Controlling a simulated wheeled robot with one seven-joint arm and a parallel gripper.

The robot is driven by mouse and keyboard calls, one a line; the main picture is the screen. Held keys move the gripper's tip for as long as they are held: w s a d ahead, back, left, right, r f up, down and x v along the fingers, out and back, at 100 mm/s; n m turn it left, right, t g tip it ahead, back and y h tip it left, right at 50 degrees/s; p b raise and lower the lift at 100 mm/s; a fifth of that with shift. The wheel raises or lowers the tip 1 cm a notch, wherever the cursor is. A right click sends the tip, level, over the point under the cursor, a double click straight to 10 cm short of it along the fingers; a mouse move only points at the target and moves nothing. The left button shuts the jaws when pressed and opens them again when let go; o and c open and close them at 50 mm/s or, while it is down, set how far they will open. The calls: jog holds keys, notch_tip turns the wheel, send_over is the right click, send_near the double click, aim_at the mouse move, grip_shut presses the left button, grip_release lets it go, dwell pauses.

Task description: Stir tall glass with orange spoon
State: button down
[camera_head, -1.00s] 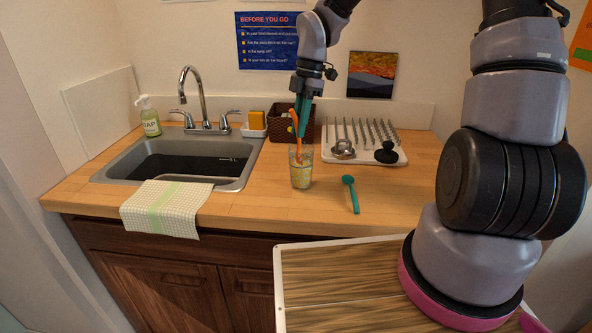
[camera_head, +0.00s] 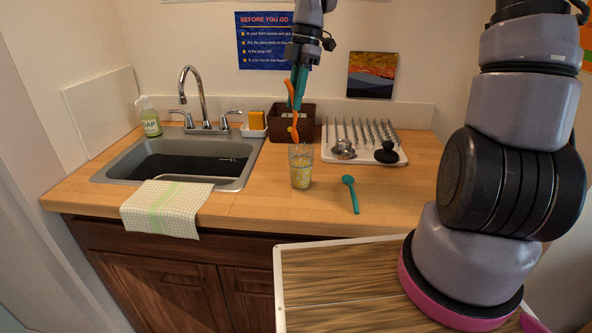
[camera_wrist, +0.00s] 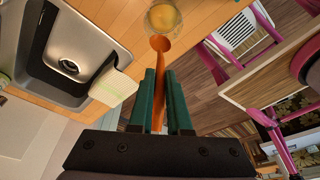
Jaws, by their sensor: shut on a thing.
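My gripper (camera_head: 297,85) is shut on the orange spoon (camera_head: 293,120), which hangs bowl-down from the fingers. The spoon's bowl is at or just above the rim of the tall glass (camera_head: 301,168); the exact gap is hard to tell. The clear glass stands upright on the wooden counter and holds something yellowish. In the wrist view, the orange spoon (camera_wrist: 160,45) runs out from between the green fingers (camera_wrist: 163,75), with its bowl next to the glass (camera_wrist: 163,18).
A teal spoon (camera_head: 351,195) lies on the counter right of the glass. Behind are a brown basket (camera_head: 284,127) and a white drying rack (camera_head: 395,148) with a ladle. The sink (camera_head: 240,178) and a towel (camera_head: 168,207) are to the left.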

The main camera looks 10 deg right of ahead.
jog(key=shift+s+a+v, duration=0.15)
jog(key=shift+a+v, duration=0.05)
jog(key=shift+v, duration=0.75)
jog(key=shift+s+a+v, duration=0.1)
jog(key=shift+a+v, duration=0.05)
jog(key=shift+v, duration=0.85)
jog(key=shift+r, duration=0.1)
